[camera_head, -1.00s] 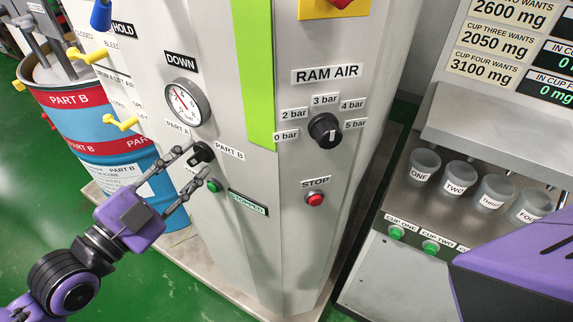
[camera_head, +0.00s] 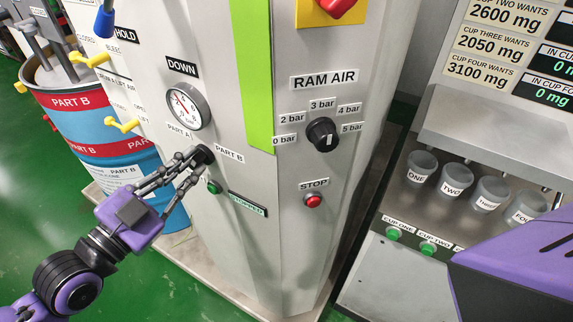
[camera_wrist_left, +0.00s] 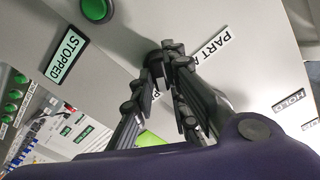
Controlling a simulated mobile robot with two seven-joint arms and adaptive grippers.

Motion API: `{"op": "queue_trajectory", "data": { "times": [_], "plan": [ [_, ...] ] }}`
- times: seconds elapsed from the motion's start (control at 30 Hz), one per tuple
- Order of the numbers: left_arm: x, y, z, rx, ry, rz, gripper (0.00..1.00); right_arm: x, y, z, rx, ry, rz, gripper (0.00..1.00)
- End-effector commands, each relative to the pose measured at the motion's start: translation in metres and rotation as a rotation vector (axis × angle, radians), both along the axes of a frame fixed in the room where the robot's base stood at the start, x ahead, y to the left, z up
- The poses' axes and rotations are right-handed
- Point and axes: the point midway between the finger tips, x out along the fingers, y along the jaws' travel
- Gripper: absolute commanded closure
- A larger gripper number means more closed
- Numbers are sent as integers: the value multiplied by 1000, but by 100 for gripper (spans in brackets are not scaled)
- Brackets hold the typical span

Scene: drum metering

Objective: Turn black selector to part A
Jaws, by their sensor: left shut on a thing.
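The black selector (camera_head: 204,154) is on the grey machine front, between the "PART A" label (camera_head: 178,130) on its upper left and the "PART B" label (camera_head: 230,154) on its right. My left gripper (camera_head: 197,160) reaches it from the lower left, shut on the selector. In the left wrist view the fingertips (camera_wrist_left: 166,56) meet at the selector (camera_wrist_left: 154,60), with the "PART A" label (camera_wrist_left: 212,46) close to the right. The fingers hide much of the selector, so I cannot tell which way it points. My right gripper is out of view.
A green button (camera_head: 214,187) and a "STOPPED" display (camera_head: 247,205) sit just below the selector. A pressure gauge (camera_head: 184,105) is above it. The "RAM AIR" knob (camera_head: 322,133) and red stop button (camera_head: 313,200) are to the right. A blue drum (camera_head: 80,125) stands at left.

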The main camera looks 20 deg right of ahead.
Motion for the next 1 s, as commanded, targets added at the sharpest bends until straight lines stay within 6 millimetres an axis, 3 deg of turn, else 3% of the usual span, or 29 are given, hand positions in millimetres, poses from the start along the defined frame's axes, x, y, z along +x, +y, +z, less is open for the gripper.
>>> {"op": "queue_trajectory", "data": {
  "times": [1.0],
  "plan": [
    [0, 0, 0, -564, 779, 1, 100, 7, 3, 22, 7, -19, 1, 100]
  ]
}}
